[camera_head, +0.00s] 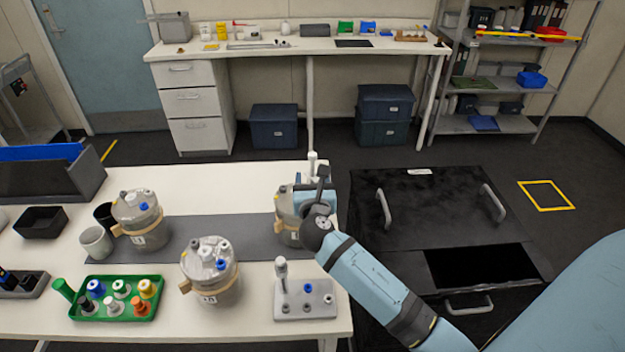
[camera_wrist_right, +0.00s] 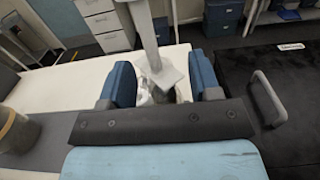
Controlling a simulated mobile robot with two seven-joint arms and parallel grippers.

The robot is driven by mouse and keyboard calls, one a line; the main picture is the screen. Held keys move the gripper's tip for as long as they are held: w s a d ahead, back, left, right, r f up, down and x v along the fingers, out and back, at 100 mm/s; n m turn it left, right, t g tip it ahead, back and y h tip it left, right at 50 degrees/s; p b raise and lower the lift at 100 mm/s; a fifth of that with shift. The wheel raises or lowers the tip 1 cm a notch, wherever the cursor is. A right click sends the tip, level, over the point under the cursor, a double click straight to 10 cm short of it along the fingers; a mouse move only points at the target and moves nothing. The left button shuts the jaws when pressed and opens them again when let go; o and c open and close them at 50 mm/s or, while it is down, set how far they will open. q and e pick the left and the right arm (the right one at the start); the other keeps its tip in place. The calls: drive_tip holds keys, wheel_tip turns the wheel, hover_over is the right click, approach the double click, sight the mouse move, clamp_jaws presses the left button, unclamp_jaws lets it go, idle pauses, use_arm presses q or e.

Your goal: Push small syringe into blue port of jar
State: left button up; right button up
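Three grey-lidded jars stand on the white table: one at left (camera_head: 138,222), one at front (camera_head: 210,275) and one at right (camera_head: 287,214). The left and front jars show a blue port (camera_head: 143,206) each; the right jar's lid is largely hidden by my right gripper (camera_head: 308,190). A pale syringe (camera_head: 313,160) stands upright at that gripper. In the right wrist view the syringe (camera_wrist_right: 148,32) rises between the two blue fingers, its square flange filling most of their gap; I cannot tell whether they grip it. Its tip is hidden. My left gripper is out of view.
A grey rack (camera_head: 306,304) at the front right holds another upright syringe (camera_head: 282,272). A green tray (camera_head: 112,308) holds coloured-cap bottles. Cups (camera_head: 96,242) stand by the left jar. A black chest (camera_head: 430,200) with handles lies right of the table.

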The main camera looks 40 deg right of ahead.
drive_tip(key=shift+o, duration=1.2)
drive_tip(key=b+v, duration=0.2)
drive_tip(key=v, duration=1.1)
drive_tip(key=shift+s+a, duration=0.25)
drive_tip(key=shift+s, duration=0.05)
drive_tip(key=shift+f, duration=0.1)
